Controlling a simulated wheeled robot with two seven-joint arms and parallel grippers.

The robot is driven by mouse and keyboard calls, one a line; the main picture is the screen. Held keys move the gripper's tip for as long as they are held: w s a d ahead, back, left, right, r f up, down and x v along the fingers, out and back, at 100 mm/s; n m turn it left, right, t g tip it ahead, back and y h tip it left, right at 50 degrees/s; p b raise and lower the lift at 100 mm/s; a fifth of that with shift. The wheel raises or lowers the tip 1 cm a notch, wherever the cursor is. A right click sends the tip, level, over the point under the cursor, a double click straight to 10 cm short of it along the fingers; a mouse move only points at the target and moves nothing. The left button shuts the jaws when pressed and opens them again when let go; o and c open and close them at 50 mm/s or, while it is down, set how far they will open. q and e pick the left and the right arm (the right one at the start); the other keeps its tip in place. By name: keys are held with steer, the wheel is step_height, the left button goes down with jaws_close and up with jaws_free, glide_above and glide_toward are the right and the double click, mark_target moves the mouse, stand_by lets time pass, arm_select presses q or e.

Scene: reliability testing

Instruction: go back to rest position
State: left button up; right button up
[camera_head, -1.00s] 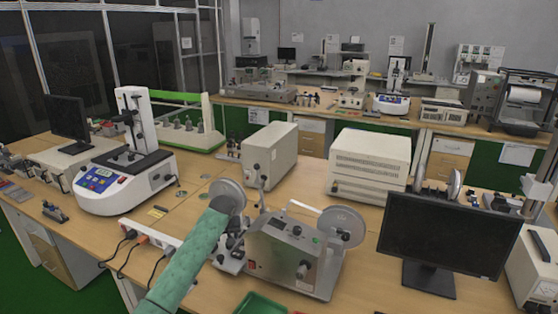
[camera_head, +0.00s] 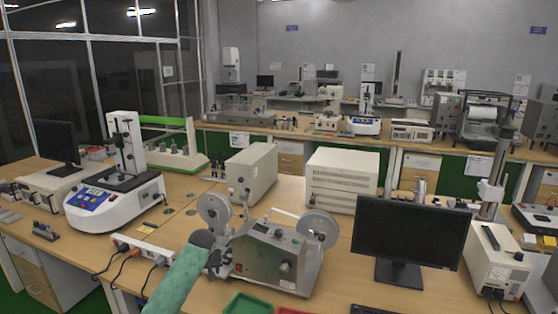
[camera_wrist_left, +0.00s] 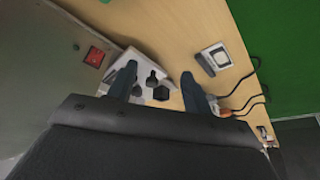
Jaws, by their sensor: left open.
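My left arm, in a green sleeve, comes in from the bottom of the head view. Its gripper (camera_head: 217,258) is dark and small there, in front of the left side of the grey reel machine (camera_head: 262,262). In the left wrist view the two dark fingers of my left gripper (camera_wrist_left: 158,88) stand apart with nothing held between them. A pale block with dark knobs (camera_wrist_left: 152,78) lies beyond the fingertips. Whether the fingers touch anything is not clear. My right gripper is in neither current view.
A black monitor (camera_head: 410,232) stands right of the reel machine. A white power strip (camera_head: 146,246) with cables lies left of the arm. A white tester (camera_head: 112,200) stands farther left. A red tray (camera_head: 250,304) and a green tray lie at the front edge. Beige boxes stand behind.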

arm_select(q)
steer(key=s+d+f+m, duration=0.15)
steer(key=s+f, duration=0.25)
steer(key=s, duration=0.5)
steer(key=s+d+f+m+h, duration=0.1)
steer(key=s+d+f, duration=0.25)
steer(key=s, duration=0.55)
steer(key=s+d+f+m, duration=0.15)
steer(key=s+f, duration=0.25)
steer(key=s, duration=0.6)
steer(key=s+a+r, duration=0.1)
steer(key=s+r, duration=0.2)
steer(key=s, duration=1.2)
steer(key=s+a+r, duration=0.1)
steer(key=s+r, duration=0.1)
steer(key=s, duration=1.2)
step_height(320, 180, down, 24)
steer(key=w+d+g+b, duration=0.1)
steer(key=w+b, duration=0.1)
steer(key=s+f, duration=0.4)
steer(key=f, duration=0.9)
steer(key=s+f+m+g, duration=0.1)
steer(key=s+f, duration=0.3)
steer(key=f, duration=1)
steer(key=shift+s+d+b, duration=0.3)
steer(key=shift+d+b, duration=0.1)
arm_select(e)
step_height(320, 180, up, 5)
steer(key=w+a, duration=0.2)
steer(key=w, duration=0.1)
